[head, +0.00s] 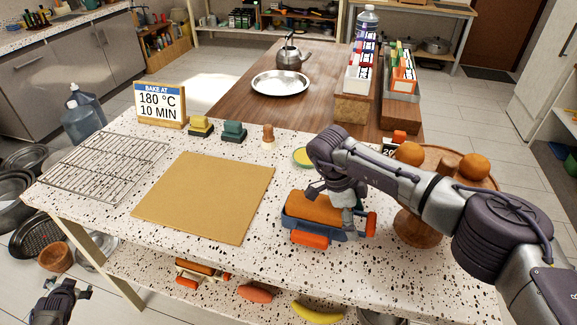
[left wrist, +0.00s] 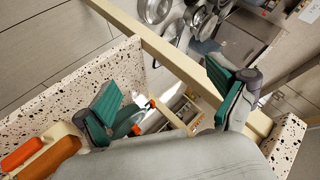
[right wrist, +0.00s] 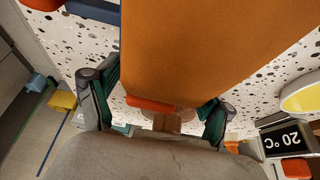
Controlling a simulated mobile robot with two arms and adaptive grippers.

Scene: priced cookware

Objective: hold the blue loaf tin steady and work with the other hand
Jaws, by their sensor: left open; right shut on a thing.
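The blue loaf tin (head: 319,233) with orange handles stands on the speckled counter near its front edge. An orange-brown loaf (head: 313,207) sits in or just above it; I cannot tell how far clear it is. My right gripper (head: 345,205) comes down at the loaf's right end, shut on the loaf. In the right wrist view the loaf (right wrist: 215,45) fills the top between the fingers and hides most of the tin (right wrist: 92,10). My left gripper (head: 66,292) is open and empty, low at the front left, away from the tin. It also shows in the left wrist view (left wrist: 170,95).
A tan board (head: 205,195) lies left of the tin, with a wire rack (head: 100,165) beyond it. A wooden stand (head: 418,225) with round orange things is close on the right. A yellow-topped round thing (head: 302,157) lies behind the tin.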

